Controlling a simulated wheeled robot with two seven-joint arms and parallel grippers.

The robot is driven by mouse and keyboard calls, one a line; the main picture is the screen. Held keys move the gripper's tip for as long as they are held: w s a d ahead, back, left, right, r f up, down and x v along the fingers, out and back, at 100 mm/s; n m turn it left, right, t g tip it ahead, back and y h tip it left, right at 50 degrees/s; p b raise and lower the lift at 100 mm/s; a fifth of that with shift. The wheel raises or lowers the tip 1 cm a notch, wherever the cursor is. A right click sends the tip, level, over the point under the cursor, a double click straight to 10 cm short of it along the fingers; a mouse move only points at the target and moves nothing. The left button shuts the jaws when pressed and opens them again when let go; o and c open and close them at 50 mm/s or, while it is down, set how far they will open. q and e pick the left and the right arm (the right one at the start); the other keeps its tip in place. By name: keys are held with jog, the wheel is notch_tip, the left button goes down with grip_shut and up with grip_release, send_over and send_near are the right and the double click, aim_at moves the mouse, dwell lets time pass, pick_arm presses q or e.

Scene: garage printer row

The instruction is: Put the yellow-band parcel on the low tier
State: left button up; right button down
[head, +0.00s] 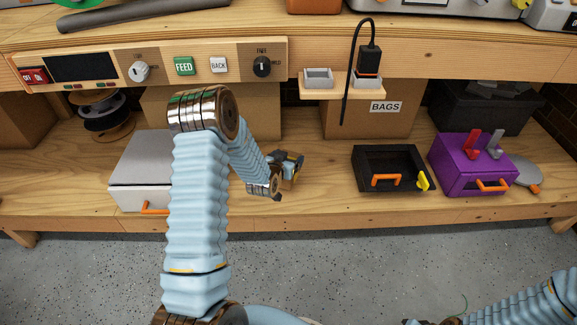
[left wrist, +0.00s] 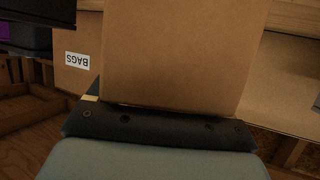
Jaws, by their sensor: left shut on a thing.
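My left gripper (head: 290,160) reaches in over the low tier (head: 325,195), the wooden lower shelf. It is shut on a small brown cardboard parcel (head: 287,174), mostly covered by the jaws in the head view. In the left wrist view the parcel (left wrist: 180,50) fills the top middle, directly beyond the dark gripper body. I cannot make out its yellow band clearly, nor whether its underside touches the shelf.
A white box (head: 139,184) with an orange handle stands left on the low tier. A black open tray (head: 366,177) and a purple box (head: 463,180) stand right. A BAGS carton (head: 350,122) is behind. The upper worktop edge (head: 440,65) overhangs. Shelf between gripper and tray is clear.

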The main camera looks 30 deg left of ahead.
pick_arm(q)
jog(key=shift+w+f, duration=0.15)
jog(key=shift+f, duration=0.8)
jog(key=shift+w+f, duration=0.1)
jog(key=shift+f, duration=0.8)
jog(key=shift+f+b, duration=0.1)
jog(key=shift+b, duration=0.2)
jog(key=o, duration=1.2)
jog(key=shift+s+r, duration=0.1)
jog(key=shift+r, duration=0.1)
jog(key=v, duration=1.2)
jog(key=s+d+f+g+h, duration=0.4)
jog(key=s+d+f+g, duration=0.4)
jog(key=d+f, duration=0.55)
jog(key=s+d+f+g+h, duration=0.2)
jog(key=s+d+g, duration=0.2)
jog(key=s+d, duration=0.5)
jog(key=s+p, duration=0.1)
jog(key=s, duration=0.2)
jog(key=shift+d+g, duration=0.3)
